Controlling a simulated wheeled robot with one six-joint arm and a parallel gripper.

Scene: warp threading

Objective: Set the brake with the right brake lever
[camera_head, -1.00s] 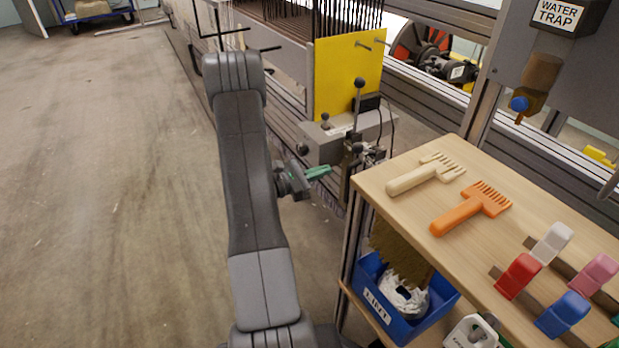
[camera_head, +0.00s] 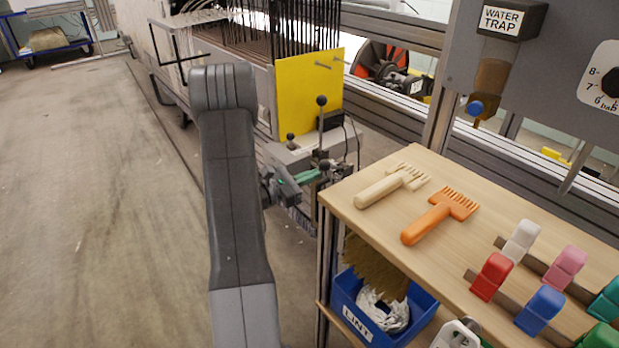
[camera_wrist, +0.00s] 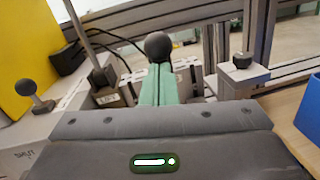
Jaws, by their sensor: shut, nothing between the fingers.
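My gripper (camera_head: 316,175) has green fingers, shut and empty, at the grey machine block beside the yellow plate. A black ball knob (camera_head: 325,164) is right at the fingertips; in the wrist view this knob (camera_wrist: 158,46) shows just beyond the green fingers (camera_wrist: 158,88). It looks like the brake lever's knob, but its stem is hidden behind the fingers. I cannot tell whether fingers and knob touch. A taller upright lever (camera_head: 321,115) with a ball top stands behind. A small knobbed lever (camera_wrist: 27,90) is at the left, near a "SHUT" marking.
The yellow plate (camera_head: 305,95) rises behind the block. A wooden bench (camera_head: 400,260) with combs and coloured blocks stands close on the right, with a blue lint bin (camera_head: 348,287) below. The floor at left is clear.

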